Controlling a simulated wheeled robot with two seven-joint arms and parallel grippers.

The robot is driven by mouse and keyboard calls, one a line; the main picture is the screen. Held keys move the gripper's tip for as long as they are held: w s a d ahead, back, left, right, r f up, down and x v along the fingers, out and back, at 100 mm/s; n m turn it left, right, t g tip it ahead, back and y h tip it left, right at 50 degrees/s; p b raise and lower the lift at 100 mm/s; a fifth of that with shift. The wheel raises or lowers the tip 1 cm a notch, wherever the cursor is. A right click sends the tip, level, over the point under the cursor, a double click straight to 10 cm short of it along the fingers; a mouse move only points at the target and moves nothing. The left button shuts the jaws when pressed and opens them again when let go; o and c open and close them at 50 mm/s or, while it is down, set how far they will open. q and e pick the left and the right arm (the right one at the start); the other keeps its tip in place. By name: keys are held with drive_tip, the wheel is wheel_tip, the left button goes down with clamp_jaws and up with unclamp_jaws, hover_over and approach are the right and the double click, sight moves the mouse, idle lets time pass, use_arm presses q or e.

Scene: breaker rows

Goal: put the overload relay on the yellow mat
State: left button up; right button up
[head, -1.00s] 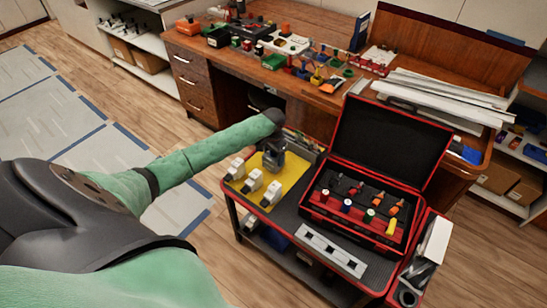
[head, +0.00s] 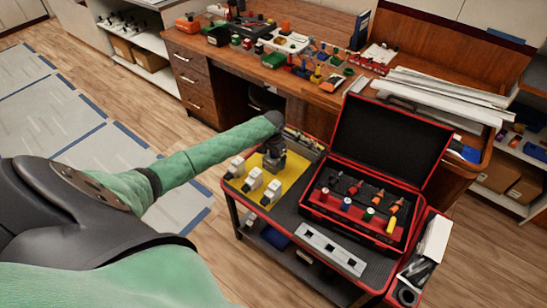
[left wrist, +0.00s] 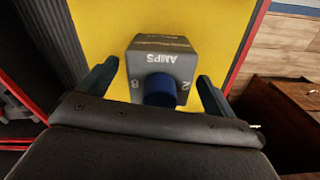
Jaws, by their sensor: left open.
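The overload relay (left wrist: 158,68) is a dark grey block marked AMPS with a blue dial. In the left wrist view it stands on the yellow mat (left wrist: 100,30), between the fingers of my left gripper (left wrist: 155,92). The fingers are spread, with a gap on each side of it. In the head view the yellow mat (head: 291,176) lies on the left part of the cart top. My left gripper (head: 273,153) is over its back part and partly hides the relay (head: 272,165). My right gripper is out of view.
Several white breakers (head: 253,180) stand along the mat's front left side. An open red-and-black case (head: 333,213) with small coloured parts is to the right. A grey slotted strip (head: 331,248) lies in front. A cluttered desk (head: 330,95) stands behind.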

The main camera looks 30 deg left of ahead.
use_arm(q)
drive_tip(key=shift+r, duration=0.4)
wheel_tip(320, 180, up, 11)
drive_tip(key=shift+r+b, duration=0.1)
drive_tip(key=shift+b, duration=0.85)
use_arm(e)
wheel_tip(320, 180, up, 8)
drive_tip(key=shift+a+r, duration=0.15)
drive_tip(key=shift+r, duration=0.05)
